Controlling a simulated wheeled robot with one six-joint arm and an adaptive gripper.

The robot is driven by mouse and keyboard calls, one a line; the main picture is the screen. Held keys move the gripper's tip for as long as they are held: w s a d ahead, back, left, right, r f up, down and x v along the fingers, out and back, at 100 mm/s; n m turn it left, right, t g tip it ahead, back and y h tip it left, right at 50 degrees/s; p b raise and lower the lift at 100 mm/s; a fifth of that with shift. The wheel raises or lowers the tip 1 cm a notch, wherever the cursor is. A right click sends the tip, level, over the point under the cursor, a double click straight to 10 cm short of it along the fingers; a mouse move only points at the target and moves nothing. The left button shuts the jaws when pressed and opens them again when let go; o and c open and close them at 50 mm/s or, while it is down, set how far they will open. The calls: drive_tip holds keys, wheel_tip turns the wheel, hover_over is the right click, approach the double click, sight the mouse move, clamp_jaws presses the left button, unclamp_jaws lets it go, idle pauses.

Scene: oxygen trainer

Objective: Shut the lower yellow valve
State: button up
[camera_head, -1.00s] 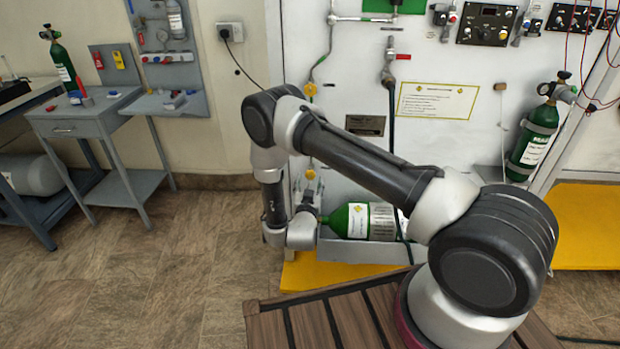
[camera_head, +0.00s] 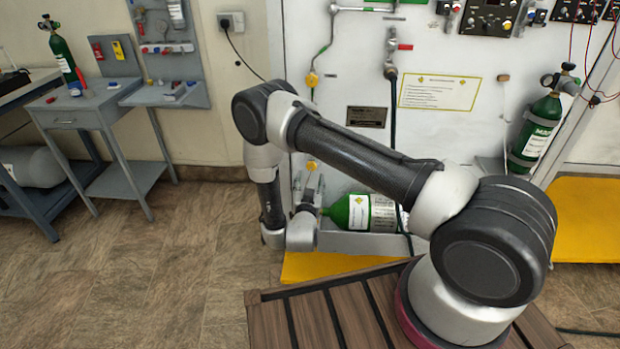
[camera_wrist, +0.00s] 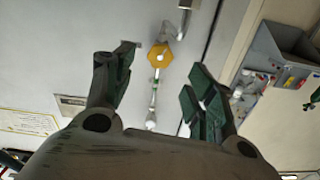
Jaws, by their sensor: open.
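The lower yellow valve (camera_head: 311,165) is on a thin vertical pipe on the pale panel, just above the tips of my gripper (camera_head: 312,186) in the head view. In the wrist view, which is upside down, the yellow valve (camera_wrist: 160,56) is a hexagonal knob between the spread fingertips of my gripper (camera_wrist: 163,72). The fingers are open and hold nothing. A gap shows on both sides of the valve; I cannot tell its depth from the fingertips. My wrist hides part of the lower panel in the head view.
Another yellow valve (camera_head: 312,79) is higher on the panel. A green cylinder (camera_head: 342,212) lies in a rack right of my gripper. A dark hose (camera_head: 393,140) hangs to the right. A grey bench (camera_head: 85,116) stands left; the floor between is clear.

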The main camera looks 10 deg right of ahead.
sight(311, 169)
drive_tip(key=x, duration=0.7)
drive_tip(key=shift+w, duration=0.2)
drive_tip(key=c, duration=1)
